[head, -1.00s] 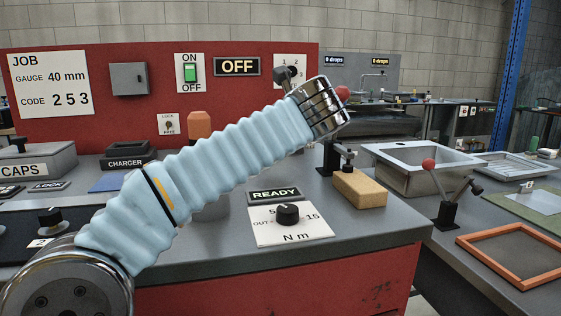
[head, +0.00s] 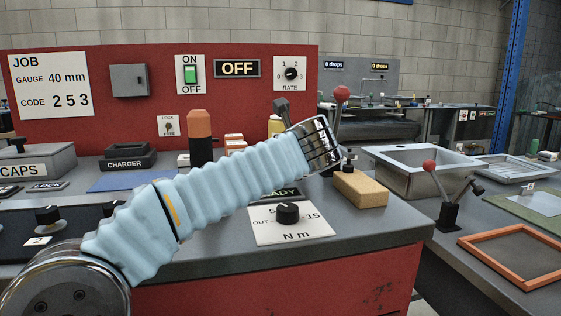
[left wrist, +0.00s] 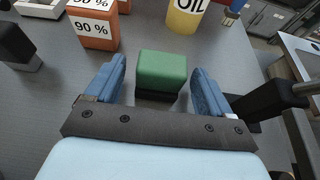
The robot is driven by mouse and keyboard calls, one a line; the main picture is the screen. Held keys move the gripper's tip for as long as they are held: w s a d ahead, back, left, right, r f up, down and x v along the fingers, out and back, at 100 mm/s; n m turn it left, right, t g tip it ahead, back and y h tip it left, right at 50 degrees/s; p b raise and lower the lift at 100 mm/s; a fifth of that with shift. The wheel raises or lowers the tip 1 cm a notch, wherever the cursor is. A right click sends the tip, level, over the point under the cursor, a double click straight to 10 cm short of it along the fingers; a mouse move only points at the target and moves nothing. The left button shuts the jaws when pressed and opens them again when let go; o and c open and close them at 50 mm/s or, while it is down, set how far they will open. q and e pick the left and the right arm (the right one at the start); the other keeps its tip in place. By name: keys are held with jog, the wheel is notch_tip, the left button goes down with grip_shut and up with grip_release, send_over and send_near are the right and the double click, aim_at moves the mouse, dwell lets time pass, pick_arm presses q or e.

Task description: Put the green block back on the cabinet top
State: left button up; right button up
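The green block (left wrist: 162,70) shows in the left wrist view, above the grey cabinet top (left wrist: 50,105), with a dark band under it that may be a base or shadow. My left gripper (left wrist: 158,67) has its two blue fingers spread, one on each side of the block, with small gaps visible. It appears not to be gripping the block. In the head view my left arm reaches over the cabinet top (head: 375,232), and its sleeve and cuff hide the gripper and the block. My right gripper is in no view.
An orange box marked 90 % (left wrist: 95,28) and a yellow OIL can (left wrist: 187,16) stand beyond the block. A red-knobbed lever (head: 341,95) rises just behind my cuff. A tan block (head: 360,188) sits right of it. A dial plate (head: 300,233) lies in front.

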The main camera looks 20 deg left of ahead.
pick_arm(q)
jog(key=shift+r, duration=0.25)
jog(key=v, duration=1.2)
